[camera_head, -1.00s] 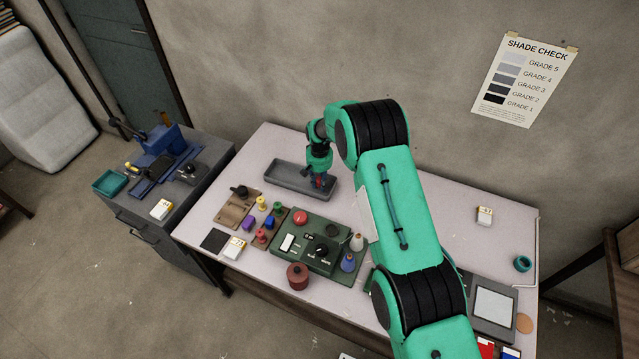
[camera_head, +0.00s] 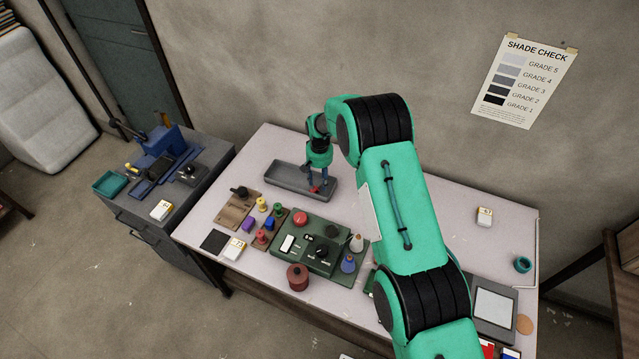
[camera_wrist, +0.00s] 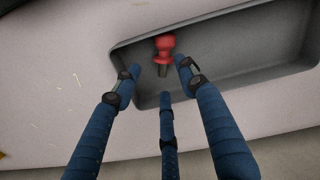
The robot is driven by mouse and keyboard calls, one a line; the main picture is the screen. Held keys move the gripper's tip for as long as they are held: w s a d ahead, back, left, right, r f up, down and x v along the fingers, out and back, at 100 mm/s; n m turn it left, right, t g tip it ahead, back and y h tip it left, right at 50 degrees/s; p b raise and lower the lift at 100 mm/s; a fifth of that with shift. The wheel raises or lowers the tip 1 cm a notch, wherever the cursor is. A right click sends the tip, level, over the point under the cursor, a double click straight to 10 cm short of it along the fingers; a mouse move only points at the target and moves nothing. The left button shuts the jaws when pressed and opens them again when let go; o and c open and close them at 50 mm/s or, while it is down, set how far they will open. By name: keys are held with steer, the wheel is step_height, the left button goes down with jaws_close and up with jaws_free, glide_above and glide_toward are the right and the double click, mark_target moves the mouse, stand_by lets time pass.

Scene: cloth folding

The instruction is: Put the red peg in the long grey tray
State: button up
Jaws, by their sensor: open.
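The red peg (camera_head: 315,189) is at the right end of the long grey tray (camera_head: 275,179). In the wrist view the peg (camera_wrist: 165,44) shows a red head and a short dark shaft, and it appears to lie tilted on the floor of the tray (camera_wrist: 235,45). My gripper (camera_head: 318,181) is over that end of the tray. Its blue fingers (camera_wrist: 160,76) are spread around the peg's shaft end, with gaps showing between them and the peg. They hold nothing.
A brown board with a black knob (camera_head: 237,208) is to the left. The table's right side is mostly clear around a small white box (camera_head: 484,215).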

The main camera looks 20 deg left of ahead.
mark_target(320, 186)
step_height(320, 186, up, 9)
steer(key=shift+r, duration=0.15)
stand_by(0.4)
stand_by(0.5)
